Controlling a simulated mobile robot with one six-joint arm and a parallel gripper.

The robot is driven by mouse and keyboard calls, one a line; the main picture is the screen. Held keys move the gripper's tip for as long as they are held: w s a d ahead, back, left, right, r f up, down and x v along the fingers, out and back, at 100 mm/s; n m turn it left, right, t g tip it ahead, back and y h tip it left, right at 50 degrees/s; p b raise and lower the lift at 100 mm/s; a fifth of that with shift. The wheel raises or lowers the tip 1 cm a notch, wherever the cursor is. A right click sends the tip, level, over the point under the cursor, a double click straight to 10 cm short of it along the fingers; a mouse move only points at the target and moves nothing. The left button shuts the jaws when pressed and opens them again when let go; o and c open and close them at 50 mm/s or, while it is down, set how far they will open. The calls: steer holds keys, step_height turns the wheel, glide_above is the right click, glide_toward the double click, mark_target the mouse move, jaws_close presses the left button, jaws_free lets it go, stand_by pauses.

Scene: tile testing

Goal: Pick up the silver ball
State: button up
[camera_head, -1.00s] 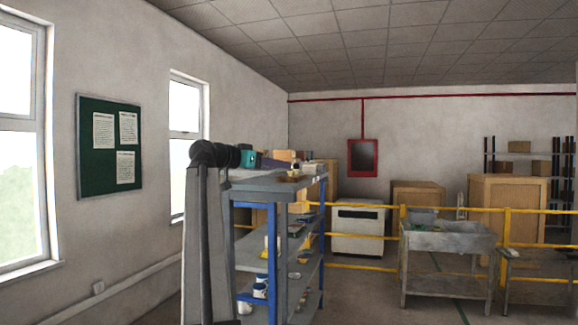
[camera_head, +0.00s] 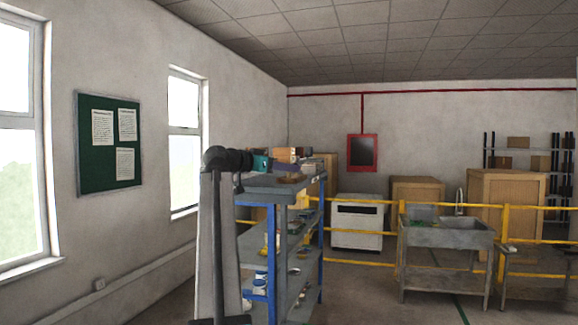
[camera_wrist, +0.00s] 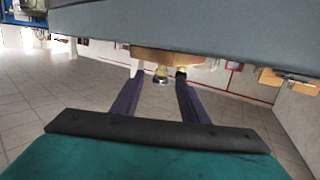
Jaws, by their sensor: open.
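My gripper (camera_head: 286,167) reaches over the top of the blue-and-grey shelf rack (camera_head: 256,186) in the head view. In the wrist view, which appears upside down, my gripper (camera_wrist: 159,73) is open with two dark purple fingers. A round wooden piece (camera_wrist: 152,57) rests on the grey shelf top (camera_wrist: 215,35). A small shiny silver-and-yellowish thing (camera_wrist: 161,74) stands at it and shows between the fingertips. Another small yellowish thing (camera_wrist: 181,71) is partly hidden by the right-hand finger. I cannot tell for sure which of these is the silver ball.
Boxes (camera_head: 286,154) stand on the rack top close behind my gripper. Lower shelves hold cans and small items. Yellow railings (camera_head: 366,262), a white cabinet (camera_head: 357,222) and a grey sink (camera_head: 446,234) stand to the right, beyond clear floor. A windowed wall is at left.

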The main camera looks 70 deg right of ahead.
steer(key=shift+x, duration=0.9)
jaws_close()
